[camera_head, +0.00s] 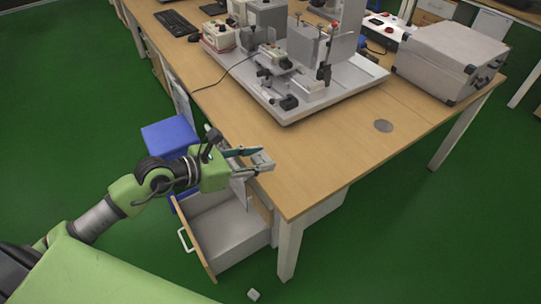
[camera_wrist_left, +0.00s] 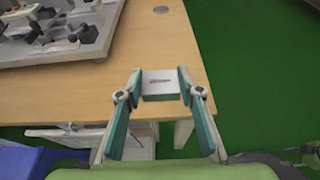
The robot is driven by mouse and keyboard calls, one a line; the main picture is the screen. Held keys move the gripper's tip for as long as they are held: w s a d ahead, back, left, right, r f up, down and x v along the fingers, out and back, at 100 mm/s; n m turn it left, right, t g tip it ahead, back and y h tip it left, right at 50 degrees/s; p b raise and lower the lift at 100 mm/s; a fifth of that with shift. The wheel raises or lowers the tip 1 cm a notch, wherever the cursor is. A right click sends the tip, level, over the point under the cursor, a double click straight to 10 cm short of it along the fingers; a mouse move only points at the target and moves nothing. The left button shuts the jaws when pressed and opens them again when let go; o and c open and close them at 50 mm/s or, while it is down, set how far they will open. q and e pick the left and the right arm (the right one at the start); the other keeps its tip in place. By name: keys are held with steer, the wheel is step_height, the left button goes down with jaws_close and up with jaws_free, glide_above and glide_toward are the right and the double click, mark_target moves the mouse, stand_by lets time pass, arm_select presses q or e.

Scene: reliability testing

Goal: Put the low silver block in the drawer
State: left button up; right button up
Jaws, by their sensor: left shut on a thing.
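My left gripper (camera_head: 260,160) is shut on a low silver block, which sits between its fingertips. In the left wrist view the block (camera_wrist_left: 159,82) shows as a light grey piece with small dark print, pinched between the two green-sided fingers of the gripper (camera_wrist_left: 160,88). The gripper is at the edge of the wooden table, above the open drawer. The drawer (camera_head: 212,255) is pulled out under the table, with a wooden front, a white handle and a pale inside. The part of the drawer I see looks empty; some is hidden by my gripper.
The wooden table (camera_head: 340,150) bears a test rig on a grey plate (camera_head: 355,78) and a grey case (camera_head: 449,60). A blue bin (camera_head: 168,135) stands left of the drawer.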

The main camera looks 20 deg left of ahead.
arm_select(q)
steer(key=w+f, duration=0.2)
steer(key=w, duration=0.1)
steer(key=w+a+f+b, duration=0.1)
steer(key=w+f, duration=0.2)
steer(key=w+f+b, duration=0.1)
steer(key=w+f, duration=0.2)
steer(key=w, duration=0.1)
steer(key=shift+a, duration=0.35)
steer(key=shift+w+f, duration=0.2)
steer(key=shift+w, duration=0.05)
steer(key=shift+w+f, duration=0.1)
steer(key=shift+f, duration=1.5)
arm_select(e)
steer(key=shift+w+f, duration=0.25)
steer(key=shift+f, duration=1)
arm_select(q)
steer(key=shift+f+b, duration=0.1)
steer(key=shift+b, duration=0.2)
steer(key=shift+f, duration=0.15)
steer(key=o, duration=1.1)
steer(key=shift+o, duration=0.2)
arm_select(e)
steer(key=shift+f, duration=0.1)
